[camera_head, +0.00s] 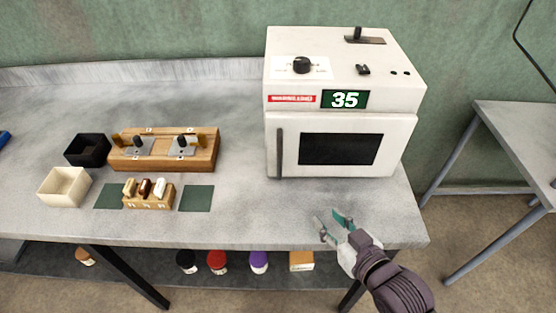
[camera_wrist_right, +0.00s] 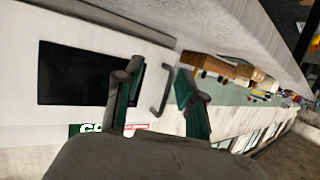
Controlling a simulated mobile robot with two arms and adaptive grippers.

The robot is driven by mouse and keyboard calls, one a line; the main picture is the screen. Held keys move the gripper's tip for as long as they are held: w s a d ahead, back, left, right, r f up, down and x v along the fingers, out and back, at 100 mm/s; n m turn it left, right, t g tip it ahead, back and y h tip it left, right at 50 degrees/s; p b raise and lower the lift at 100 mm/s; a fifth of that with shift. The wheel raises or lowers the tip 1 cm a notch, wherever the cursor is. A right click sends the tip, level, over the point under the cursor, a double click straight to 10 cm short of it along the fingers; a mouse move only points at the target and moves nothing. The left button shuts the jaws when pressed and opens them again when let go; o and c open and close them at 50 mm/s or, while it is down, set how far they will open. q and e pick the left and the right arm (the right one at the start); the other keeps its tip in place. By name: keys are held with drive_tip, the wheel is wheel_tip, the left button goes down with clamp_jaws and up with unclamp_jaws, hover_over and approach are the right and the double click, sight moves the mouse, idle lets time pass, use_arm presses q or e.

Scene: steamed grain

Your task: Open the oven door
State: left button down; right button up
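The white oven (camera_head: 345,70) stands on the grey table, with a green display reading 35. Its front door (camera_head: 398,135) looks closed, with a black window (camera_head: 340,149) and a dark vertical handle (camera_head: 279,152) on its left side. My right gripper (camera_head: 331,218) is in front of and below the door, right of the handle, near the table's front edge. Its fingers are apart with nothing between them. In the right wrist view the handle (camera_wrist_right: 165,92) appears in the gap between the open fingers (camera_wrist_right: 160,75), but apart from them. My left gripper is out of view.
On the table left of the oven are a wooden block with metal plates (camera_head: 165,160), a small wooden rack (camera_head: 149,203), a black box (camera_head: 88,150), a cream box (camera_head: 64,188) and dark green mats (camera_head: 197,199). The tabletop before the handle is clear. Another table (camera_head: 520,130) stands right.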

sight(281, 163)
drive_tip(key=w+a+r+n+t+y, duration=0.1)
drive_tip(key=a+r+t+y, duration=0.1)
drive_tip(key=a+r+y, duration=0.3)
drive_tip(key=shift+h, duration=0.6)
drive_tip(key=p+x, duration=0.1)
drive_tip(key=x, duration=0.7)
drive_tip(key=d+r+p+x, duration=0.1)
drive_tip(key=x, duration=0.3)
drive_tip(key=shift+w+a+p, duration=0.1)
drive_tip(key=shift+w+p, duration=0.2)
drive_tip(key=shift+w, duration=0.35)
clamp_jaws()
